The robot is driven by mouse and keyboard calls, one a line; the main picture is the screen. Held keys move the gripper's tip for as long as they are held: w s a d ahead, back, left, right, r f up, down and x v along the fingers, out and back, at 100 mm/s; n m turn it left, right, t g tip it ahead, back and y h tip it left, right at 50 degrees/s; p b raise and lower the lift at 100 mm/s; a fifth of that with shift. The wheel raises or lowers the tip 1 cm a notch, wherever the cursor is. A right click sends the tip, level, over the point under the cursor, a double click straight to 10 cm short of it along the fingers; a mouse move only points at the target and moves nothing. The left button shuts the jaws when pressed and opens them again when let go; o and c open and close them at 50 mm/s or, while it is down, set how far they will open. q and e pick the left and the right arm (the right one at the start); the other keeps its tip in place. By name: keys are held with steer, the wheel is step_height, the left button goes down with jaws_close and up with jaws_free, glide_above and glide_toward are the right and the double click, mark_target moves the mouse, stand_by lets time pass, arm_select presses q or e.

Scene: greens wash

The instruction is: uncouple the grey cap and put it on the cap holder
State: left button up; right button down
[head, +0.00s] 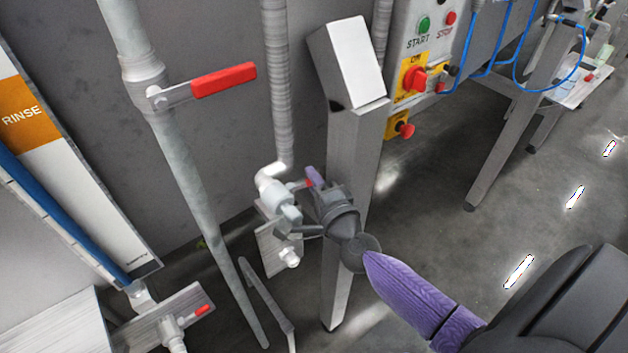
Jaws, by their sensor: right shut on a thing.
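I cannot clearly make out the cap holder. My left gripper is out of view.
A grey post (352,150) with a slanted top stands right behind the cap. A control panel (420,50) with start and stop buttons is at the upper right. A pipe (190,170) with a red lever stands left.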

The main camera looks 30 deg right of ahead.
steer(key=n+y+b, duration=0.1)
steer(key=y, duration=0.1)
steer(key=w+n+y+b, duration=0.1)
steer(key=y+b, duration=0.1)
steer(key=shift+n, duration=0.3)
steer(key=c, duration=0.6)
jaws_free()
steer(key=shift+o, duration=0.2)
